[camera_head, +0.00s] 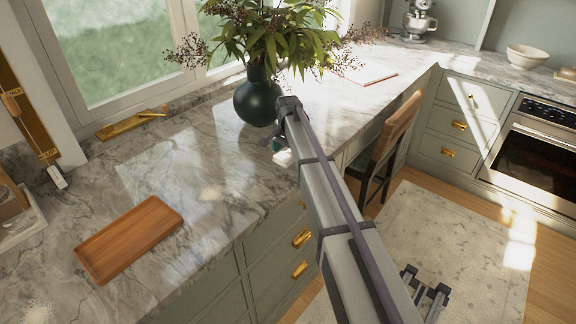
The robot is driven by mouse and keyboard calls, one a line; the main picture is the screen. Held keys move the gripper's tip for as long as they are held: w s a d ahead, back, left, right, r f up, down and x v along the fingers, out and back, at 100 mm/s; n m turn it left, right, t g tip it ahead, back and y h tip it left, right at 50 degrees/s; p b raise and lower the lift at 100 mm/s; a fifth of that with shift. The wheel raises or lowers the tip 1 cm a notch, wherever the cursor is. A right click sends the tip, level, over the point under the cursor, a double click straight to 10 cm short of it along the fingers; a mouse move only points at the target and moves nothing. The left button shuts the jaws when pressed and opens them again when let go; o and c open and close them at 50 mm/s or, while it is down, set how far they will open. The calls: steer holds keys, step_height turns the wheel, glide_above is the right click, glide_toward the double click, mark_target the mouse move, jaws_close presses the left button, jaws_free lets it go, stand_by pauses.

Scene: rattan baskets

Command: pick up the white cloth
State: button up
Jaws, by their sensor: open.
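I cannot make out a white cloth in this view. A small white patch (283,157) shows beside my arm near the counter edge, too small and covered to identify. My arm runs from the bottom of the picture up to the counter edge by the vase and hides part of the counter. My gripper (425,280) shows at the lower right, over the rug. Its two dark fingers stand apart with nothing visible between them.
A wooden board (130,238) lies on the marble counter (220,225). A dark green vase (257,98) with leafy branches stands by the window. A chair (390,140) is tucked at the counter. A pale rug (460,250) and an oven (540,155) are at right.

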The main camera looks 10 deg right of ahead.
mark_target(288, 153)
steer(key=c, duration=1)
step_height(288, 153, up, 10)
steer(key=p, duration=1)
steer(key=shift+r+p, duration=0.1)
steer(key=shift+p, duration=0.2)
